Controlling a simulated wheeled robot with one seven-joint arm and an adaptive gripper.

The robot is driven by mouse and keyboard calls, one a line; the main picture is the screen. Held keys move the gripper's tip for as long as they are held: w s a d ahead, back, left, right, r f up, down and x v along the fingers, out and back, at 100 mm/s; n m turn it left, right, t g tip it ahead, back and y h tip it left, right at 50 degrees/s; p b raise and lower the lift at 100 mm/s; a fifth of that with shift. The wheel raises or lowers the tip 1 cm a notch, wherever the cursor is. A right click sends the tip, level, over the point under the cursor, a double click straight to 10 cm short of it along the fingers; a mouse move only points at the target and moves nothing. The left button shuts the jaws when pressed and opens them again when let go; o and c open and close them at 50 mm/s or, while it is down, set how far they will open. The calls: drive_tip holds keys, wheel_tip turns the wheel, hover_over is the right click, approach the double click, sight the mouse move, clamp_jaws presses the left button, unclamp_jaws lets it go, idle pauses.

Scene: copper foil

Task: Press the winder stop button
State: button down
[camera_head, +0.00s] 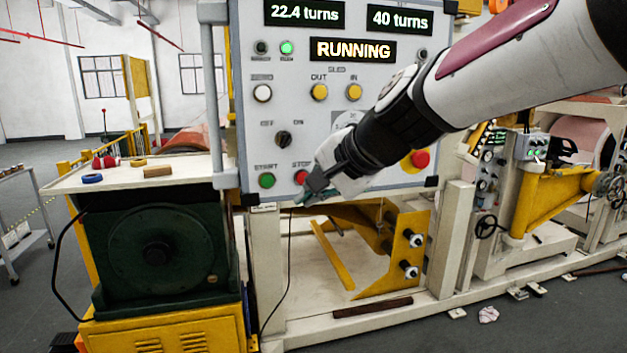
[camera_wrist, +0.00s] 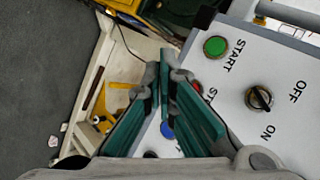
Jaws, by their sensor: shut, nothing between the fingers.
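The grey control panel (camera_head: 290,150) reads RUNNING, with 22.4 turns and 40 turns above. The red stop button (camera_head: 301,177) sits on its lower part, right of the green start button (camera_head: 267,180). My gripper (camera_head: 306,197) is shut and empty, its tips just below the stop button in the head view. In the wrist view, the stop button (camera_wrist: 197,86) is partly hidden behind a finger of my gripper (camera_wrist: 161,72), and its label is partly covered. The green start button (camera_wrist: 215,46) is clear there. I cannot tell whether the fingertips touch the panel.
A black rotary knob (camera_head: 283,139) sits above the buttons. A red mushroom button (camera_head: 420,159) on yellow is to the right, beyond my arm. A cream shelf (camera_head: 120,177) with small items stands left of the panel. Yellow machine parts (camera_head: 400,262) lie below it.

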sight(304, 183)
drive_tip(key=shift+w+a, duration=0.25)
drive_tip(key=shift+w, duration=0.6)
drive_tip(key=shift+w+a, duration=0.25)
drive_tip(key=shift+w, duration=0.6)
drive_tip(key=shift+w+a, duration=0.25)
drive_tip(key=shift+w, duration=0.75)
drive_tip(key=shift+w+a, duration=0.1)
drive_tip(key=shift+w, duration=0.15)
drive_tip(key=shift+w+a, duration=0.15)
drive_tip(key=shift+w, duration=0.3)
idle(0.5)
drive_tip(key=shift+s+d, duration=0.25)
drive_tip(key=shift+s, duration=0.6)
drive_tip(key=shift+s, duration=0.15)
drive_tip(key=shift+s+d+p, duration=0.1)
drive_tip(key=shift+s+d, duration=0.15)
drive_tip(key=shift+s, duration=0.5)
drive_tip(key=shift+s+d+p, duration=0.15)
drive_tip(key=shift+s+d, duration=0.05)
drive_tip(key=shift+s, duration=0.55)
drive_tip(key=shift+s+d+p, duration=0.1)
drive_tip(key=shift+s+d, duration=0.15)
drive_tip(key=shift+s, duration=0.5)
